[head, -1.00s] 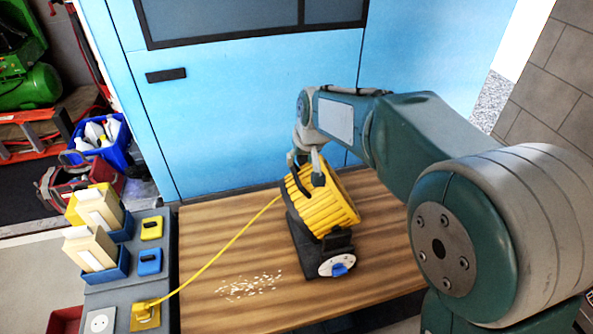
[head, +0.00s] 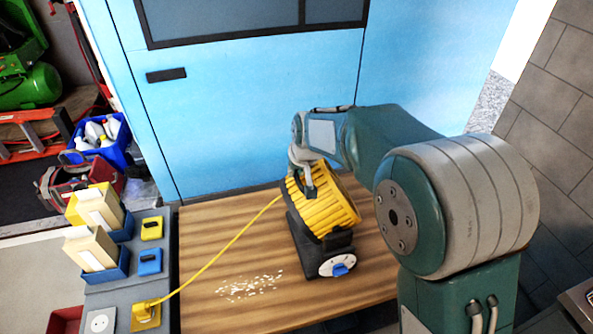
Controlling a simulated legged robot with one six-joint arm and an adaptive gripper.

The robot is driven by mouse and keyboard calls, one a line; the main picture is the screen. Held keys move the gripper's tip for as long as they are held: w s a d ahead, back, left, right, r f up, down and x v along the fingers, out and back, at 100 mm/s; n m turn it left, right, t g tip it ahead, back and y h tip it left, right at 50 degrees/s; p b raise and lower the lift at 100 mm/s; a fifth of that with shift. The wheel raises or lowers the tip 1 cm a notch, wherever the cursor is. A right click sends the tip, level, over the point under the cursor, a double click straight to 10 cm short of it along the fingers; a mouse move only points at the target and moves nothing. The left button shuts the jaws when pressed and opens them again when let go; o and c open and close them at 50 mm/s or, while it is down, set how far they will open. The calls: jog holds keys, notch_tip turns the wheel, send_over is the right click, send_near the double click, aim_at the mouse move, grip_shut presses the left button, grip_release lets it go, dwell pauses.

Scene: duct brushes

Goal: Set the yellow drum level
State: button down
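The yellow drum (head: 333,205) is ribbed and sits tilted on a black base (head: 301,237) on the wooden bench. The base's front carries a round white socket face with a blue plug (head: 340,269). A yellow cable (head: 225,248) runs from the drum to a yellow socket (head: 146,317) on the grey panel at left. My gripper (head: 302,177) is at the drum's upper left edge, reaching down from above. One grey finger shows against the drum; the rest is hidden by the drum and wrist, so its opening and any contact are unclear.
The wooden bench top (head: 208,228) is mostly clear, with scattered pale bits (head: 250,287) left of the base. The grey panel (head: 113,292) holds blue holders with cream blocks and small sockets. A blue cabinet (head: 235,125) stands right behind the bench.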

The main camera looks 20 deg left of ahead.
jog(key=shift+w+d, duration=0.1)
jog(key=shift+w+d+r+m+g+y, duration=0.1)
jog(key=shift+w+d+r+g+y, duration=0.25)
jog(key=shift+d, duration=0.25)
jog(key=shift+w+d+r+m+g+y, duration=0.1)
jog(key=shift+w+d+r+g+y, duration=0.1)
jog(key=shift+w+d+y, duration=0.35)
jog(key=shift+w+d+r+m+g+y, duration=0.1)
jog(key=shift+w+d+r+g+y, duration=0.15)
jog(key=shift+d, duration=0.4)
jog(key=shift+w+d+r, duration=0.1)
jog(key=shift+w+d, duration=0.15)
jog(key=shift+d, duration=0.25)
jog(key=shift+w+d+r, duration=0.1)
jog(key=shift+w+d, duration=0.15)
jog(key=shift+d, duration=0.2)
jog(key=shift+w+d, duration=0.4)
jog(key=shift+d, duration=0.3)
jog(key=c, duration=0.6)
grip_release()
jog(key=shift+f, duration=0.1)
jog(key=shift+c, duration=0.2)
